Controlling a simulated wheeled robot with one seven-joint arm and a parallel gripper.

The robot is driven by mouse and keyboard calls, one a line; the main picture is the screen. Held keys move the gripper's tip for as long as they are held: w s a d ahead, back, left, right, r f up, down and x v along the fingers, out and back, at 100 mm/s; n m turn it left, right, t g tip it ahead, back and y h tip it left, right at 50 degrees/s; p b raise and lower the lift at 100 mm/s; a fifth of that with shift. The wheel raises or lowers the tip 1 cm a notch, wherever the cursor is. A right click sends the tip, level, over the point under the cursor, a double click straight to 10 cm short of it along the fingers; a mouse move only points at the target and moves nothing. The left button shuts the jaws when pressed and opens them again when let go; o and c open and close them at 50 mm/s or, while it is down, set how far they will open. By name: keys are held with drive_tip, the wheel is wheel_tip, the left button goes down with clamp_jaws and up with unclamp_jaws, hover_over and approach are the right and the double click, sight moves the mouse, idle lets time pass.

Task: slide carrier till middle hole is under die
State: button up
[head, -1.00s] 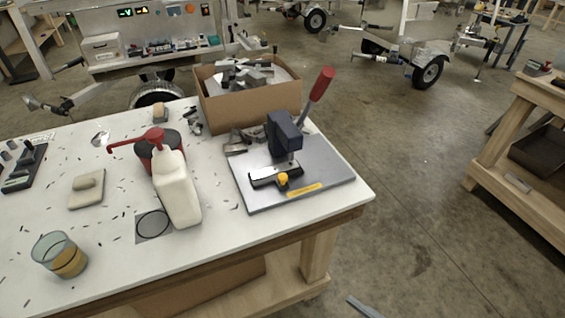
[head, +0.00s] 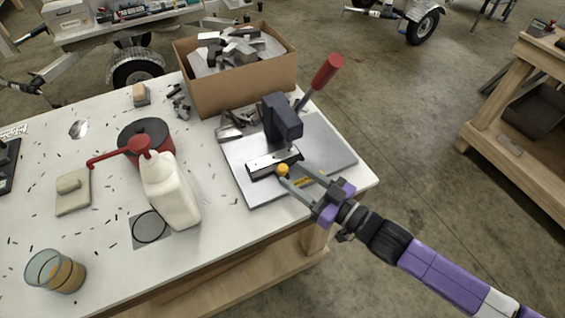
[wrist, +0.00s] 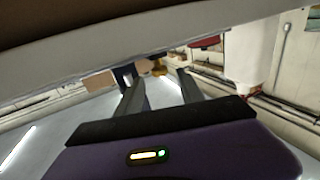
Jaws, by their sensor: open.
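The carrier (head: 265,165) is a short dark and silver bar at the foot of the dark blue press (head: 281,118). A yellow knob (head: 283,170) is on its front side. Its holes and the die are too small or hidden to make out. My gripper (head: 294,175) is open at the knob, its fingers pointing at the press from the front right. In the wrist view the yellow knob (wrist: 158,67) shows beyond and between my open fingers (wrist: 160,88). I cannot tell whether a finger touches it.
The press stands on a grey plate (head: 325,138) at the table's right corner, with a red-handled lever (head: 322,78) rising right. A cardboard box (head: 240,90) of metal pieces is behind.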

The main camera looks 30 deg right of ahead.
sight(287, 170)
drive_tip(key=shift+p+x, duration=0.3)
drive_tip(key=shift+x, duration=2.05)
drive_tip(key=shift+c, duration=0.5)
clamp_jaws()
drive_tip(key=shift+d, duration=0.1)
